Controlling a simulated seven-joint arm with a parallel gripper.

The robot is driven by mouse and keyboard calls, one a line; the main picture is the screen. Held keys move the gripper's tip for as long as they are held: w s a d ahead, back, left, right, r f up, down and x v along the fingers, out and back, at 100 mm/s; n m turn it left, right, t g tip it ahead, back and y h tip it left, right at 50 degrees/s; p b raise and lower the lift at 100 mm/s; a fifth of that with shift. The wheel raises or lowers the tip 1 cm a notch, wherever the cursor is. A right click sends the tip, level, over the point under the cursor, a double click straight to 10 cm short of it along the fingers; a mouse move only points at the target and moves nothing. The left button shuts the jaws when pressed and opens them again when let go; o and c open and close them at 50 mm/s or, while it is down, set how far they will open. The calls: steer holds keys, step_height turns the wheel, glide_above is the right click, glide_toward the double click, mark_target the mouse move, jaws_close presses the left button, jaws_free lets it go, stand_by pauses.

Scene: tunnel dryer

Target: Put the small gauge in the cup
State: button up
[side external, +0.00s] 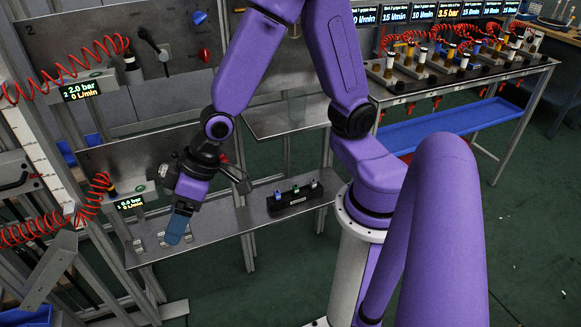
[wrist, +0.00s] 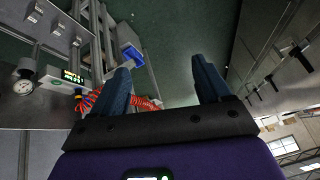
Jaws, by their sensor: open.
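My gripper (side external: 180,229) hangs over the left part of the low metal shelf, with its blue fingers pointing down. In the wrist view my gripper (wrist: 163,80) has its two blue fingers wide apart, with nothing between them. A small round gauge with a white face (wrist: 22,87) shows at the left of the wrist view, beside a lit display, well clear of the fingers. I cannot make out a cup for certain in either view.
Several small metal pieces (side external: 140,245) stand on the low shelf (side external: 228,217) near my gripper. A black block with coloured fittings (side external: 295,197) sits at its right. Red coiled hoses (side external: 100,190) hang at the left. A blue tray (side external: 440,130) lies under the back bench.

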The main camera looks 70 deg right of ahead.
steer(key=s+d+r+n+g+h, duration=0.2)
steer(key=s+d+r+n, duration=0.1)
steer(key=s+d, duration=0.3)
steer(key=s+d+r+n+g+h, duration=0.1)
steer(key=s+d+r+n+h, duration=0.1)
steer(key=s+d, duration=0.5)
steer(key=s+r+n, duration=0.1)
steer(key=s, duration=0.3)
steer(key=shift+s+d+r+n+g, duration=0.15)
steer(key=shift+n+g, duration=0.25)
stand_by(1.1)
